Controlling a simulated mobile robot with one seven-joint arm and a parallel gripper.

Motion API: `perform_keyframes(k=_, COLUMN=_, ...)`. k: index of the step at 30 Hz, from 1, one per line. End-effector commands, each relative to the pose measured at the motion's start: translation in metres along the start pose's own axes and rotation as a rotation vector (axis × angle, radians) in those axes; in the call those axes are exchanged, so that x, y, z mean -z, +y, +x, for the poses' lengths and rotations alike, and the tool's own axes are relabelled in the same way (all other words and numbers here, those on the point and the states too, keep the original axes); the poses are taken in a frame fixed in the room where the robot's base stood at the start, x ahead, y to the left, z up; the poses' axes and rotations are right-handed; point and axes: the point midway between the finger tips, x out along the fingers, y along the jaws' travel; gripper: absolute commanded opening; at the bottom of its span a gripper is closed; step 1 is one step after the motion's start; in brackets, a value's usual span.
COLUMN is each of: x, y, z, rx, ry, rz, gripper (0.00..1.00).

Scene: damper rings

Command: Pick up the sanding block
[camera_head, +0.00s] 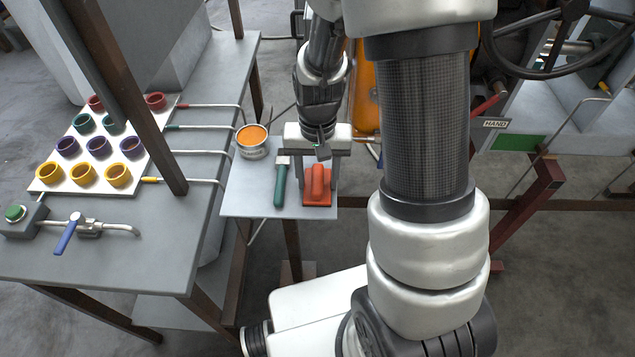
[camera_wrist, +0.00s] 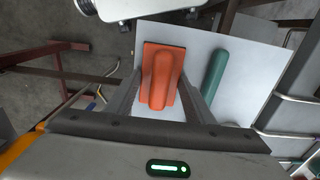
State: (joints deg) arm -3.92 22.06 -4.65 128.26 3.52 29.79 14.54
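The sanding block (camera_head: 318,187), orange-red with a raised rounded handle, lies flat on a small light-grey side table (camera_head: 245,200) near its right front corner. In the wrist view the sanding block (camera_wrist: 161,78) shows between the two fingers. My gripper (camera_head: 320,172) is open above the block, pointing down, with one finger on each side of it. Gaps show between the fingers and the handle in the wrist view. I cannot tell how far the fingertips are above the table.
A green-handled tool (camera_head: 281,182) lies just left of the block, close to my left finger. An open tin with orange contents (camera_head: 252,141) stands behind it. A larger bench (camera_head: 160,225) at left carries a white board of coloured rings (camera_head: 72,150) and metal rods.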

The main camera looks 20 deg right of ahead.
Motion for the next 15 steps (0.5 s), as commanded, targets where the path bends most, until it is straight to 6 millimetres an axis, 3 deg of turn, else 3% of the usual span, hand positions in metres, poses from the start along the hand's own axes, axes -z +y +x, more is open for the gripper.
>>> perform_keyframes(k=8, x=0.000, y=0.000, z=-0.002, rx=0.000, ry=0.001, rz=0.000, gripper=0.23)
perform_keyframes(k=11, x=0.001, y=0.000, z=-0.011, rx=0.001, ry=0.003, rz=0.000, gripper=0.23)
perform_keyframes(k=15, x=0.002, y=-0.001, z=-0.038, rx=0.003, ry=0.006, rz=0.000, gripper=0.23)
